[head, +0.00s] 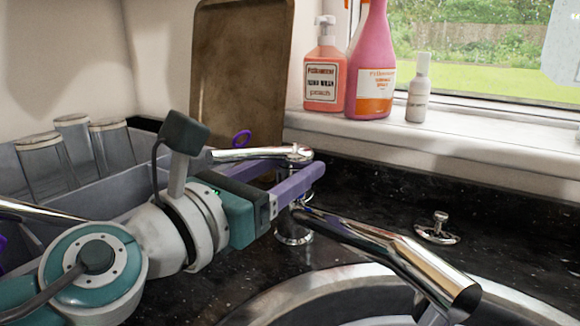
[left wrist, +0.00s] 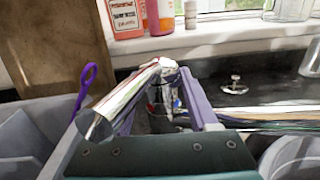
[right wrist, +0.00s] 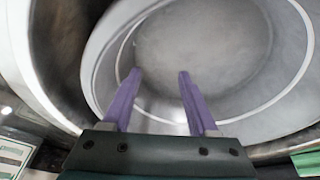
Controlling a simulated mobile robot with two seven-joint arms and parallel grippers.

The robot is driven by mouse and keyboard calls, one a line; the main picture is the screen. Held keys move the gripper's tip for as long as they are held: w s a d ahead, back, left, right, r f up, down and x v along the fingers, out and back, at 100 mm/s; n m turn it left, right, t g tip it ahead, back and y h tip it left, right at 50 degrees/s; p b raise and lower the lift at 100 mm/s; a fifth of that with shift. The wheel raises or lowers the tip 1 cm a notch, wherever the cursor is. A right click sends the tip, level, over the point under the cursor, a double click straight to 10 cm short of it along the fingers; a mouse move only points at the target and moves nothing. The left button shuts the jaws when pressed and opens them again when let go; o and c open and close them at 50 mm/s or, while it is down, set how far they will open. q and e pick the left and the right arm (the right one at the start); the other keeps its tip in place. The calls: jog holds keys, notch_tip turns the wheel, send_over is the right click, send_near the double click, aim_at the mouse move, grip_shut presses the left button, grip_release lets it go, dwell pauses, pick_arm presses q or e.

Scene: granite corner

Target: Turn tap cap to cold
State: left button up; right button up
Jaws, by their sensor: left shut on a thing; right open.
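The chrome tap (head: 352,236) stands behind the sink, its spout slanting to the lower right. Its cap (head: 297,154) on top has a lever (head: 250,154) pointing left in the head view. In the left wrist view the lever (left wrist: 125,95) points toward the camera, with small red and blue marks below it. My left gripper (head: 304,175) has its purple fingers shut on the tap cap, partly hiding the tap's upper body. The lever covers part of one finger in the left wrist view. My right gripper (right wrist: 159,76) is open and empty over the sink bowl (right wrist: 205,50).
A grey rack (head: 140,150) with several glasses stands at the left. A brown board (head: 240,70) leans on the wall behind. A soap bottle (head: 323,75), a pink bottle (head: 370,60) and a small white bottle (head: 418,95) stand on the sill. A plug fitting (head: 437,230) sits right.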

pick_arm(q)
grip_shut()
jog(key=y+p, duration=0.1)
jog(key=n+t+y+p, duration=0.1)
jog(key=n+y+p, duration=0.1)
jog(key=p, duration=0.1)
jog(key=shift+s+d+r+t, duration=0.15)
jog(key=shift+d+r+t, duration=0.15)
jog(key=shift+r, duration=0.1)
jog(key=shift+f+n+t+y, duration=0.2)
jog(key=shift+n+t+y, duration=0.1)
jog(key=shift+n+y, duration=0.4)
jog(key=shift+f+n+t+y, duration=0.15)
jog(key=shift+n+t+y, duration=0.15)
jog(key=shift+n+y, duration=0.55)
jog(key=shift+m+y, duration=0.25)
jog(key=o, duration=1)
grip_release()
